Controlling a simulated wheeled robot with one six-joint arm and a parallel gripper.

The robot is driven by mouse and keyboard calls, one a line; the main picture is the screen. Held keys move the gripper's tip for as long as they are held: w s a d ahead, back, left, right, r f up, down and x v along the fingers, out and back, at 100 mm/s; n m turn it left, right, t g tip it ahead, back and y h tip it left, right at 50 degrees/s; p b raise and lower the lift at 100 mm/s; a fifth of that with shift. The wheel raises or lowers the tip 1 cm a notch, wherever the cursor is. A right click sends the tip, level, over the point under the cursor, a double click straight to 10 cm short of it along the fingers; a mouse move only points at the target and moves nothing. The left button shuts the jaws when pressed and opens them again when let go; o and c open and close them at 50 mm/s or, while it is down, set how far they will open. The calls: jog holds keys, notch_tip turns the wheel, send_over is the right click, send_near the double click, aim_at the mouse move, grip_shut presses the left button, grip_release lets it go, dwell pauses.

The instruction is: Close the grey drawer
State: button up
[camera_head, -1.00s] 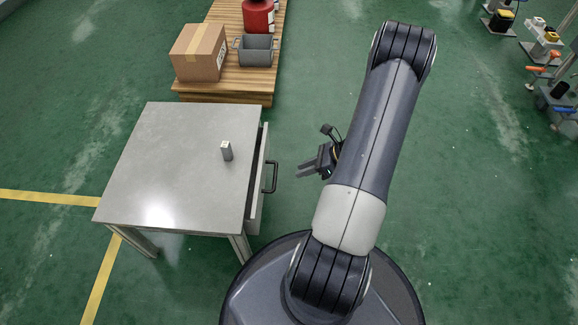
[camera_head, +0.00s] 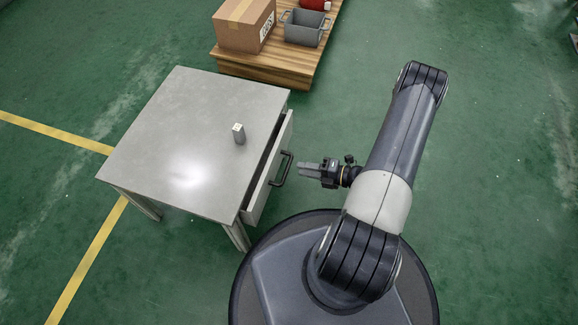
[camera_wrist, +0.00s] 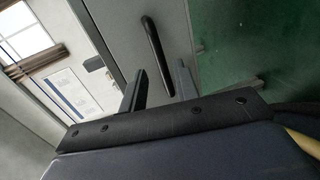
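The grey drawer (camera_head: 264,178) stands partly open from the right side of a grey metal table (camera_head: 185,135). Its light front panel has a dark bar handle (camera_head: 281,168). My gripper (camera_head: 304,170) is just right of the handle, pointing left at it, with a small gap between. In the wrist view, the drawer front (camera_wrist: 125,25) and handle (camera_wrist: 155,45) lie ahead of my fingertips (camera_wrist: 160,80). The two fingers are apart with nothing between them.
A small grey block (camera_head: 239,134) stands on the table top. Behind is a wooden pallet (camera_head: 262,69) with a cardboard box (camera_head: 244,25), a grey bin (camera_head: 304,28) and a red object (camera_head: 314,4). The green floor right of my arm is clear.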

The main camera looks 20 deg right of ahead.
aim_at(288, 166)
jog(key=b+x, duration=0.1)
jog(key=x, duration=0.5)
jog(key=shift+w+a+f, duration=0.1)
jog(key=shift+a, duration=0.1)
jog(key=shift+c, duration=0.5)
grip_shut()
